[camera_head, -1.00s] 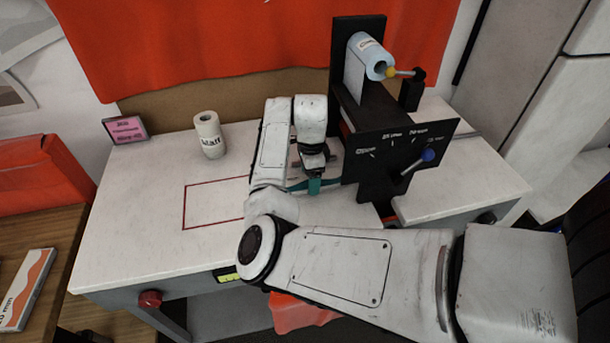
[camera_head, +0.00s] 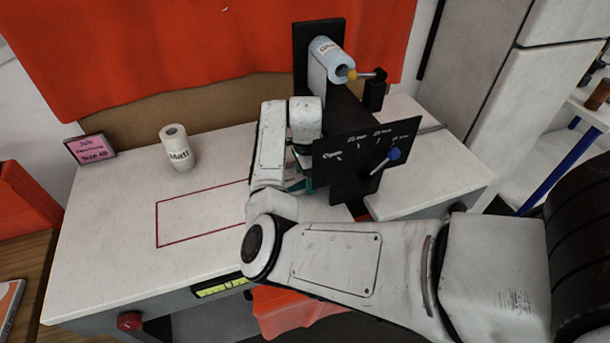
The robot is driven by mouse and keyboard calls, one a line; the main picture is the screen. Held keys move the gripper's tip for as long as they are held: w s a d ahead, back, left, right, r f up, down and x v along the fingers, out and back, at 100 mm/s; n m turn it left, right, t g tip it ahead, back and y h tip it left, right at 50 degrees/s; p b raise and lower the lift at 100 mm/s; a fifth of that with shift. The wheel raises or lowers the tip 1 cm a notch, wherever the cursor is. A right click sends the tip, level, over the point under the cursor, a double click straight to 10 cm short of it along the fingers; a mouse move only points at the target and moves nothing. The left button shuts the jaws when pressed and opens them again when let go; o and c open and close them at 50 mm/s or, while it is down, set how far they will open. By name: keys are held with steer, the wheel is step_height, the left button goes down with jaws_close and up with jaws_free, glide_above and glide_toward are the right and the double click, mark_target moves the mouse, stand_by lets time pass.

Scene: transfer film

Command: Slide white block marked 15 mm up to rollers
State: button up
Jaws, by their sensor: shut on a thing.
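My gripper (camera_head: 304,184) reaches down at the left side of the black roller machine (camera_head: 345,188), close to its dial panel. Its teal fingertips show only in part, behind my forearm and the panel's left edge. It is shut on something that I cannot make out. I cannot see a white block marked 15 mm; the area around the fingertips is mostly hidden. The rollers themselves are not clearly visible. A light blue roll (camera_head: 333,62) sits at the machine's top.
The white table (camera_head: 110,235) has a red outlined rectangle (camera_head: 200,212), mostly bare. A labelled white roll (camera_head: 178,148) and a pink sign (camera_head: 91,149) stand at the back left. The panel carries a blue-knobbed lever (camera_head: 393,154). A yellow-tipped handle (camera_head: 366,74) is beside the blue roll.

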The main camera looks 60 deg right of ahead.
steer(key=shift+s+d, duration=0.1)
steer(key=o, duration=1.1)
steer(key=shift+s, duration=0.1)
